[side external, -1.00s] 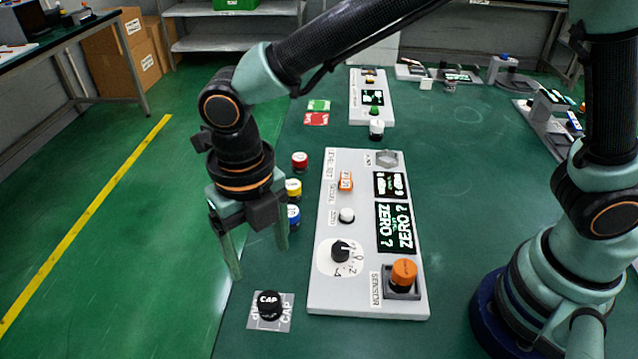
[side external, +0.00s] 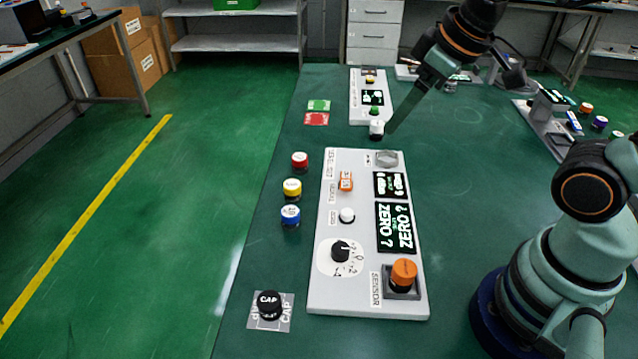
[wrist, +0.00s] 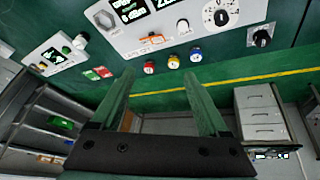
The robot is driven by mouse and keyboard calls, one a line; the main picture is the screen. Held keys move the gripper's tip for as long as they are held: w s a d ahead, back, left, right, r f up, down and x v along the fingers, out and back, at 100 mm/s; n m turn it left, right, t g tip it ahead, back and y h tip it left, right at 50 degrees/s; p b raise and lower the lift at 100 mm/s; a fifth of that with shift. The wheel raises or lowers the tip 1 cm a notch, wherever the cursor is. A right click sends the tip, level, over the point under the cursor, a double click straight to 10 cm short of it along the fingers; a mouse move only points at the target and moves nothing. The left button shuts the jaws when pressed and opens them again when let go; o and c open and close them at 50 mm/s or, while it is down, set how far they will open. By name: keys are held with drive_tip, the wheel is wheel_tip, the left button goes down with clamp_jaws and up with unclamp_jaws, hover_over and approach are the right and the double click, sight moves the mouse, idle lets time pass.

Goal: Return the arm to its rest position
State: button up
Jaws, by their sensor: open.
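My gripper (side external: 408,107) is raised over the back part of the green table in the side view, with its fingers pointing down and to the left. In the wrist view my gripper (wrist: 160,85) shows two green fingers spread apart with nothing between them. The panel (side external: 360,285) with the dial, screens and orange knob lies on the table in front of my arm, apart from my gripper. The panel (wrist: 180,18) also shows at the top of the wrist view.
A black cap (side external: 269,304) sits on a marked square at the front left. Red (side external: 300,160), yellow (side external: 292,188) and blue (side external: 290,215) round pieces stand left of the panel. A smaller panel (side external: 371,85) is at the back. The table's right middle is clear.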

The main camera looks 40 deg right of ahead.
drive_tip(key=d+m, duration=0.1)
drive_tip(key=s+d+m, duration=0.1)
drive_tip(key=m, duration=0.1)
